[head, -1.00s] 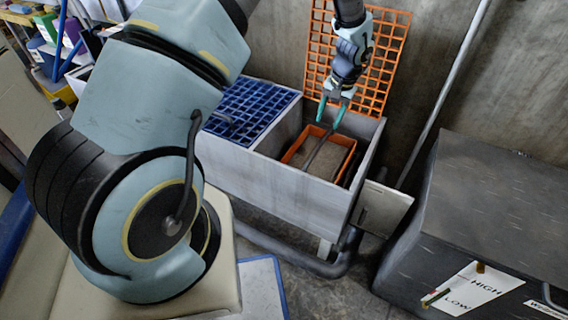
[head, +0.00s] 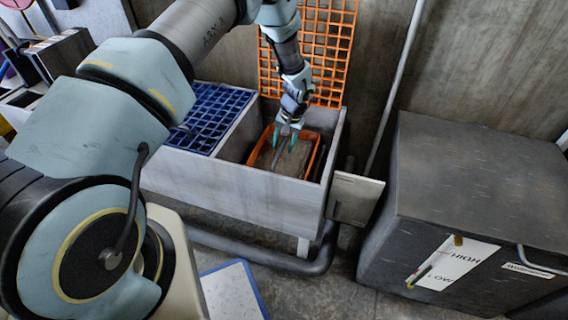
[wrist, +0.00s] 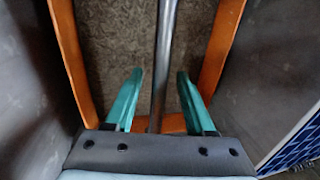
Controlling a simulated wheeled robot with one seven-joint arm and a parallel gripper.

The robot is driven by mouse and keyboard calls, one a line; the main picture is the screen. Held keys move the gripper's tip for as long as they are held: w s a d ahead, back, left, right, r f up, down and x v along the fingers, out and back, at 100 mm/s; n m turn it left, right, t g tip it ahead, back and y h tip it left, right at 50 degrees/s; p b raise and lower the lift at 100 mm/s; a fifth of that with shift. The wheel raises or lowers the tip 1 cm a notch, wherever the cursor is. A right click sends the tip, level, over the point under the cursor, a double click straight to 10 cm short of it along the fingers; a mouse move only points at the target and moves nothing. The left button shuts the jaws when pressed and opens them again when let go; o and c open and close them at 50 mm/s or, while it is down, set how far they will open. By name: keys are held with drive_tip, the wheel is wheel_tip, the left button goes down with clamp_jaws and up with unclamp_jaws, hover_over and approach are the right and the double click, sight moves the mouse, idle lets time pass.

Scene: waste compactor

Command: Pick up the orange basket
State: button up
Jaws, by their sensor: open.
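The orange basket (head: 314,157) sits inside the right compartment of the grey bin, with brownish-grey material in it. Its orange rim (wrist: 222,45) also shows in the wrist view, on both sides and along the near edge. A grey metal bar (wrist: 165,55) runs lengthwise across the basket; it looks like its handle. My gripper (head: 288,135) is over the basket, pointing down. In the wrist view my gripper (wrist: 157,78) has its two teal fingers apart, one on each side of the bar. I cannot tell whether the fingers touch the bar.
The grey bin (head: 235,193) has walls close around the basket. A blue grid (head: 208,118) covers its left part, and an orange grid (head: 322,45) leans on the wall behind. A dark compactor box (head: 480,190) stands at the right. A pipe (head: 395,85) rises beside the bin.

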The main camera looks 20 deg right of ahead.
drive_tip(key=shift+w+a+f, duration=0.1)
drive_tip(key=shift+f, duration=0.8)
clamp_jaws()
drive_tip(key=shift+r, duration=0.1)
idle(0.7)
